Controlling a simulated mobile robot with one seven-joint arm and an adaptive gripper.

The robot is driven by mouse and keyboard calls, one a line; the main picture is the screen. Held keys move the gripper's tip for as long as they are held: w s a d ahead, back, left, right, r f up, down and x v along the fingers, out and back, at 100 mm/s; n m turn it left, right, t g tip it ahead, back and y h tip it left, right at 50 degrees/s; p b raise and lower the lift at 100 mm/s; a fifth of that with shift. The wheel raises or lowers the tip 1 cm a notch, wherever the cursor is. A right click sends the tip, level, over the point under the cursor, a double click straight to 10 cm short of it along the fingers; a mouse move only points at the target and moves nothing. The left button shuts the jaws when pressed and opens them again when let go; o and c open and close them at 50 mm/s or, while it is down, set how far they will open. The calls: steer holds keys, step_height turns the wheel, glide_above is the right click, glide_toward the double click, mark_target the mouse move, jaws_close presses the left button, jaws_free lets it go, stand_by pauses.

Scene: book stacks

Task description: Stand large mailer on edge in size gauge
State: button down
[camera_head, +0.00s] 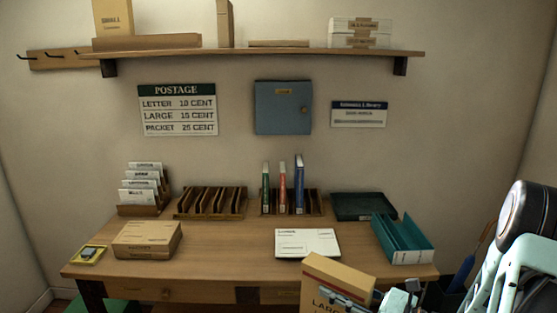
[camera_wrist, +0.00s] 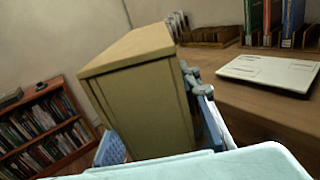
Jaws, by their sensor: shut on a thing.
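The large mailer (camera_head: 322,287), a tan packet with "LARGE" lettering partly showing, is at the bottom of the head view in front of the desk. My gripper (camera_head: 362,297) is shut on it. In the wrist view the mailer (camera_wrist: 140,95) stands tilted between the two blue-grey fingers of my gripper (camera_wrist: 160,130). Its lower part is hidden there by my gripper. A teal open-topped holder (camera_head: 404,240) with a white front label sits at the desk's right end, apart from the mailer. It may be the size gauge; its label is too small to read.
On the desk (camera_head: 230,262) lie a white labelled packet (camera_head: 306,243), a brown box (camera_head: 147,239) and a yellow tray (camera_head: 89,254). Behind are an empty slotted rack (camera_head: 211,203), a book rack (camera_head: 290,209), a letter rack (camera_head: 142,209) and a dark tray (camera_head: 358,206).

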mark_target(338, 269)
steer(key=shift+r+p, duration=3.7)
steer(key=shift+p, duration=1.9)
steer(key=shift+w+a+r+m+t+h, duration=0.15)
steer(key=shift+m+t+h, duration=0.35)
steer(key=shift+t, duration=0.1)
steer(key=shift+w+a+r+m+t+h, duration=0.1)
steer(key=shift+a+r+m+t+h, duration=0.05)
steer(key=shift+m+t+h, duration=0.4)
steer(key=shift+d+f+m+t+h, duration=0.1)
steer(key=shift+m+t+h, duration=0.75)
steer(key=shift+h, duration=0.1)
steer(key=shift+s+d+f+m+t+h, duration=0.15)
steer(key=shift+m+t+h, duration=0.15)
steer(key=shift+h, duration=0.15)
steer(key=shift+s+d+f+m+t+h, duration=0.1)
steer(key=shift+m+t+h, duration=0.2)
steer(key=shift+h, duration=0.15)
